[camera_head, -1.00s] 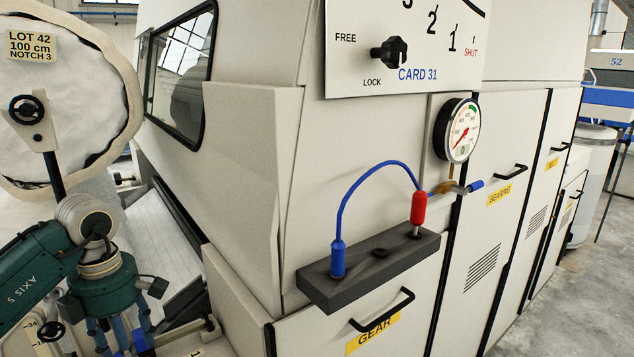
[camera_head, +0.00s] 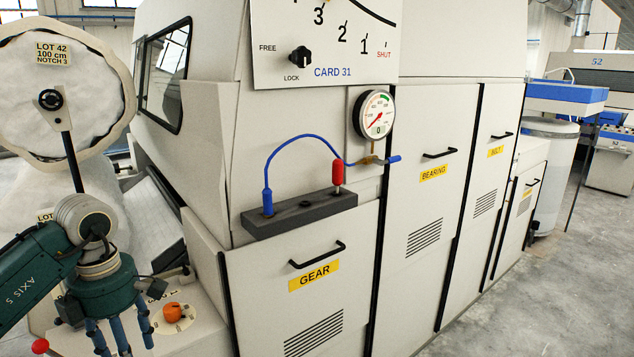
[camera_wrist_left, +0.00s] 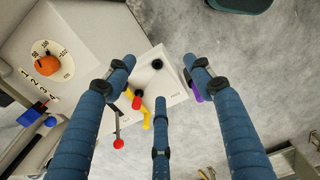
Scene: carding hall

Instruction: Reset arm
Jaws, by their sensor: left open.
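My left arm comes in from the left in the head view, with its green wrist and the blue fingers of my left gripper (camera_head: 120,340) pointing down at the lower left. In the left wrist view the three fingers of the left gripper (camera_wrist_left: 160,85) are spread open with nothing between them. Below them are a pale panel (camera_wrist_left: 178,92) with a dark knob or hole, and red and yellow handles (camera_wrist_left: 147,117). The fingers appear apart from these. My right gripper shows in neither view.
The CARD 31 machine fills the middle, with a GEAR door (camera_head: 310,290), a pressure gauge (camera_head: 374,114), and a block (camera_head: 300,213) with a blue cable and red plug (camera_head: 338,172). An orange dial (camera_head: 173,312) lies beside my left gripper. Clear floor (camera_head: 540,290) is at the right.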

